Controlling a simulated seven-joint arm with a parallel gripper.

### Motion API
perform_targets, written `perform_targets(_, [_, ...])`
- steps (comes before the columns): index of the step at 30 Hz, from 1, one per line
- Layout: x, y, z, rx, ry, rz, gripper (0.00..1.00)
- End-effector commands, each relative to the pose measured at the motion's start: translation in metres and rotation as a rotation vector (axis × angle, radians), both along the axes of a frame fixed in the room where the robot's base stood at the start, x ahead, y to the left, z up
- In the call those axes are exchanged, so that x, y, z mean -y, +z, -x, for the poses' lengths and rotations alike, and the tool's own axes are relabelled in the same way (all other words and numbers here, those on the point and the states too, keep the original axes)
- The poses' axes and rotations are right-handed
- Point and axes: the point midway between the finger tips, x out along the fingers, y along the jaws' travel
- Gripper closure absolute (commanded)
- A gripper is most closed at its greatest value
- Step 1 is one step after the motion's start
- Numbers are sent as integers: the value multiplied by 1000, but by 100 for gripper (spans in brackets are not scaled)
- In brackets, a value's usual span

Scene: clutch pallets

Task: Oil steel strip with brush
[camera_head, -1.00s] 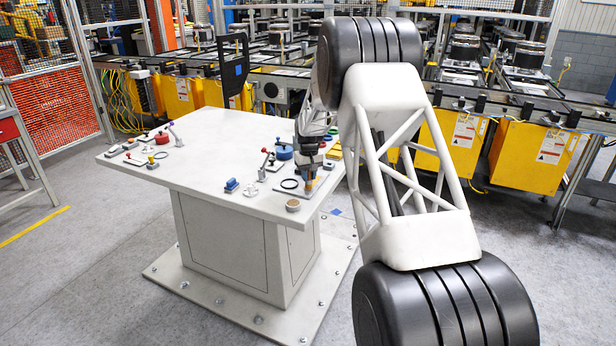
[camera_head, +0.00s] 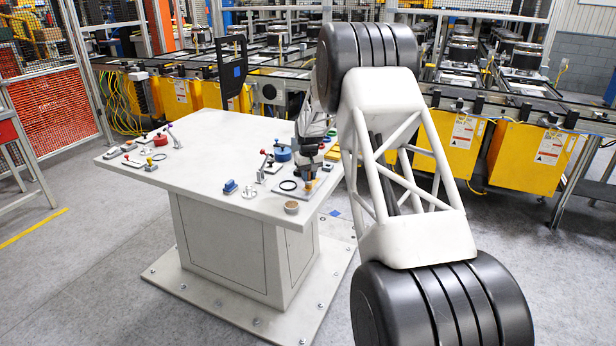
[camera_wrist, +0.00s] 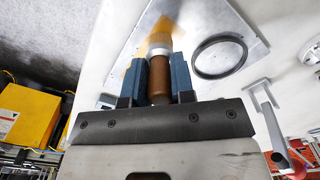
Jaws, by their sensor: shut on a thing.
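My gripper (camera_wrist: 160,82) is shut on the brown handle of a brush (camera_wrist: 160,88), with one blue finger pad on each side. The brush's pale metal collar (camera_wrist: 160,41) points away from the wrist; its bristles are hard to make out. Beyond it lies a flat grey steel plate (camera_wrist: 222,22), which may be the strip, with an amber patch (camera_wrist: 133,52) beside the brush. I cannot tell whether the brush touches the plate. In the head view my gripper (camera_head: 308,180) is over the right end of the table, partly hidden by my arm.
A black ring (camera_wrist: 195,62) lies on the plate. A small brown-topped cup (camera_head: 291,207) stands near the table's front right edge. A blue block (camera_head: 230,187), a blue round pot (camera_head: 282,154) and lever clamps stand nearby.

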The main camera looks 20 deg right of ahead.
Motion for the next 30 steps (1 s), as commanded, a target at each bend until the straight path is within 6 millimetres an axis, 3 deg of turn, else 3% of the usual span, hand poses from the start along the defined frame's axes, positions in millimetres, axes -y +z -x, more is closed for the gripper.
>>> perform_targets(30, [5,1,-5,0,0,0,100])
